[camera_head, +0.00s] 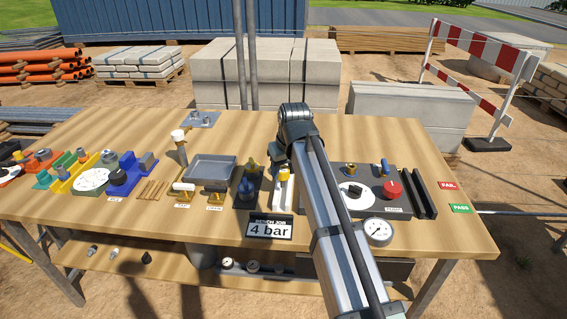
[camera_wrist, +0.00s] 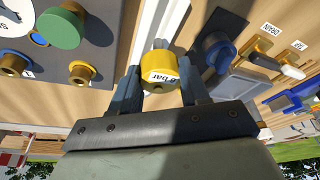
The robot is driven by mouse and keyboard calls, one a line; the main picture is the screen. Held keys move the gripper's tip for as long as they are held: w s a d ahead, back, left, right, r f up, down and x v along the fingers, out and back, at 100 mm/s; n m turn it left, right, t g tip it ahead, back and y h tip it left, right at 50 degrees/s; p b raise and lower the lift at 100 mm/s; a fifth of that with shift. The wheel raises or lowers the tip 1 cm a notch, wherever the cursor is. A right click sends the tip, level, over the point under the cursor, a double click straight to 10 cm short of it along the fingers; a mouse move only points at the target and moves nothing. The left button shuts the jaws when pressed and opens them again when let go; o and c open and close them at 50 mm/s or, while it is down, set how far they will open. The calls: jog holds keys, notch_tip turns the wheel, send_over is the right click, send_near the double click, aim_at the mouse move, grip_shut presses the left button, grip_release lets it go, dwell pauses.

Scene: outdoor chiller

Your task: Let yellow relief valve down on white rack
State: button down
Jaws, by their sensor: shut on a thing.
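The yellow relief valve (camera_wrist: 158,66), with a white label ending in "bar", is between the two fingers of my gripper (camera_wrist: 160,85) in the wrist view. My gripper is shut on it. The white rack (camera_wrist: 149,28) is a long narrow white strip running behind the valve in the wrist view. In the head view the white rack (camera_head: 283,197) stands beside my arm, with a yellow piece (camera_head: 284,174) at its top that looks like the valve. My arm hides the gripper there. I cannot tell whether the valve touches the rack.
Left of the rack, a dark stand (camera_head: 247,201) holds blue and yellow fittings. A grey tray (camera_head: 210,168) lies further left. On the right are a panel with a red knob (camera_head: 393,189) and a round gauge (camera_head: 378,231). A "4 bar" sign (camera_head: 269,229) stands in front.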

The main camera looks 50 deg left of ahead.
aim_at(284, 179)
jog(key=shift+f, duration=0.35)
dwell(0.8)
jog(key=shift+f, duration=1.2)
jog(key=shift+f, duration=1.05)
jog(key=shift+c, duration=2.4)
grip_release()
jog(key=shift+o, duration=0.3)
jog(key=o, duration=0.4)
